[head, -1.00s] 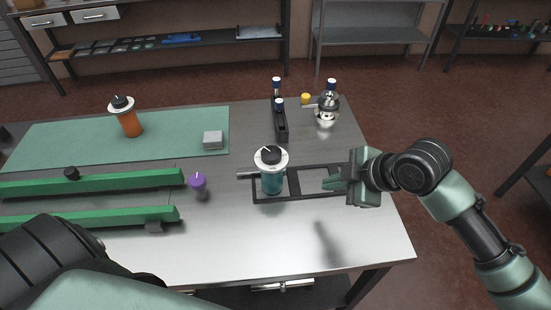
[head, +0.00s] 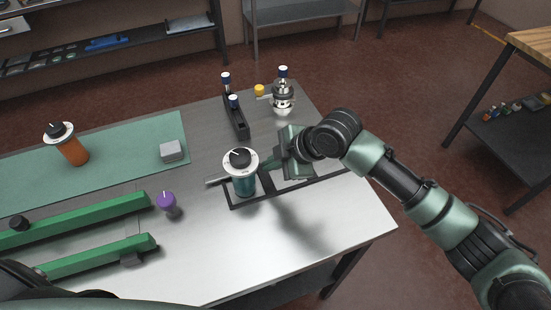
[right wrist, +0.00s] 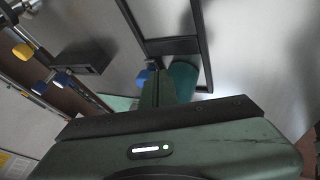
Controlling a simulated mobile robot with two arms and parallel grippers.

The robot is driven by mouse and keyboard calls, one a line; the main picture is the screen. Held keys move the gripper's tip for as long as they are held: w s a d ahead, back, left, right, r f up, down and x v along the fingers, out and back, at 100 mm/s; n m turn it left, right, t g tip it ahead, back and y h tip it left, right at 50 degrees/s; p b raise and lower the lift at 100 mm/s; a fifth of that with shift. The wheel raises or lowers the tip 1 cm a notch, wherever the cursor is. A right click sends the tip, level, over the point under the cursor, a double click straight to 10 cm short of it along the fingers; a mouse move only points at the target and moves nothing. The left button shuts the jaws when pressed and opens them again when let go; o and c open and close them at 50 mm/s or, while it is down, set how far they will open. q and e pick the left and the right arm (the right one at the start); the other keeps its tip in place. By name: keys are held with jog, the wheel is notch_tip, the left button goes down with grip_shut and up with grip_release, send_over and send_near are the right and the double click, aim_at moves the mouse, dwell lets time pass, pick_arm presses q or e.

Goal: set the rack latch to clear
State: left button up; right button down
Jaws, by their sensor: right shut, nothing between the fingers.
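A black two-bay rack frame (head: 318,181) lies on the metal table. A teal canister (head: 245,184) with a white collar and black knob stands upright in its left bay; the right bay is empty. A grey lever (head: 215,181) sticks out left beside the canister. I cannot tell which part is the latch. My right gripper (head: 266,170) is shut and empty, its tips just right of the canister; contact is unclear. In the right wrist view, the fingers (right wrist: 158,87) are together, beside the teal canister (right wrist: 184,80) and frame (right wrist: 172,46). My left gripper is out of view.
A purple knob (head: 167,202) and green rails (head: 85,217) are at left. An orange canister (head: 72,151) and grey block (head: 171,151) rest on the green mat (head: 115,142). A black holder (head: 238,122) and a metal canister (head: 282,99) stand behind. The front right tabletop is clear.

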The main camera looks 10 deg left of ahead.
aim_at(262, 177)
jog(key=x, duration=0.5)
jog(key=shift+a+f+p, duration=0.15)
jog(key=shift+p, duration=0.25)
jog(key=shift+w+f, duration=0.1)
jog(key=shift+w, duration=0.05)
